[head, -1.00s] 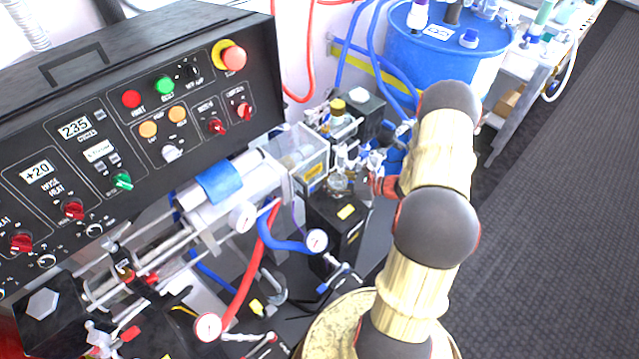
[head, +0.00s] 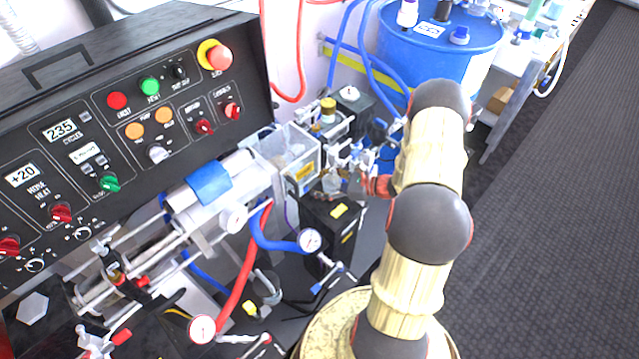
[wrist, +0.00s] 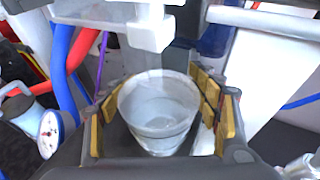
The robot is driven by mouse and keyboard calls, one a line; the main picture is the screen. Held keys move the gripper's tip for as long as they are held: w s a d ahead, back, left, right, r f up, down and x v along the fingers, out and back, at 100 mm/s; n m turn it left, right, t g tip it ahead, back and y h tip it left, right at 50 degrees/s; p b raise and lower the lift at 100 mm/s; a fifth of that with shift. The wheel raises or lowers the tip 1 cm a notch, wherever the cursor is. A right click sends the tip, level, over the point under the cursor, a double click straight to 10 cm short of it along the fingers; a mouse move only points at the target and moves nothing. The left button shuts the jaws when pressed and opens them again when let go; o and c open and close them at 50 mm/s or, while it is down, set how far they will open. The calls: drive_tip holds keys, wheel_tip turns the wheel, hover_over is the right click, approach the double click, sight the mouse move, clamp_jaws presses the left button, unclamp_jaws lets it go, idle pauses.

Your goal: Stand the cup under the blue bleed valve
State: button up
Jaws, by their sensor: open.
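A clear, translucent cup (wrist: 160,115) stands upright between the two yellow-padded fingers of my gripper (wrist: 165,100) in the wrist view. The fingers are open, one on each side of the cup; I cannot tell whether a pad touches it. A white block-shaped fitting (wrist: 150,28) is above and just behind the cup. A dark blue part (wrist: 215,38) shows behind the right finger; I cannot tell whether it is the bleed valve. In the head view the cup (head: 332,184) is small, beside the clear-walled box, and my gripper is mostly hidden by my arm.
A pressure gauge (wrist: 50,132) and blue and red hoses crowd the left of the wrist view. A white pipe (wrist: 262,22) crosses at right. In the head view, the black control panel (head: 50,90) stands left and a blue drum (head: 440,60) behind. Floor at right is clear.

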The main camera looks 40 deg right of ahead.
drive_tip(key=shift+r, duration=0.1)
drive_tip(key=shift+s+d+r, duration=0.15)
drive_tip(key=p+v, duration=0.3)
drive_tip(key=v, duration=0.7)
drive_tip(key=shift+s+d+r+p, duration=0.1)
drive_tip(key=shift+s+p, duration=0.05)
drive_tip(key=shift+p, duration=0.15)
drive_tip(key=shift+s+d+r, duration=0.15)
drive_tip(key=shift+s+d, duration=0.15)
drive_tip(key=shift+s, duration=0.2)
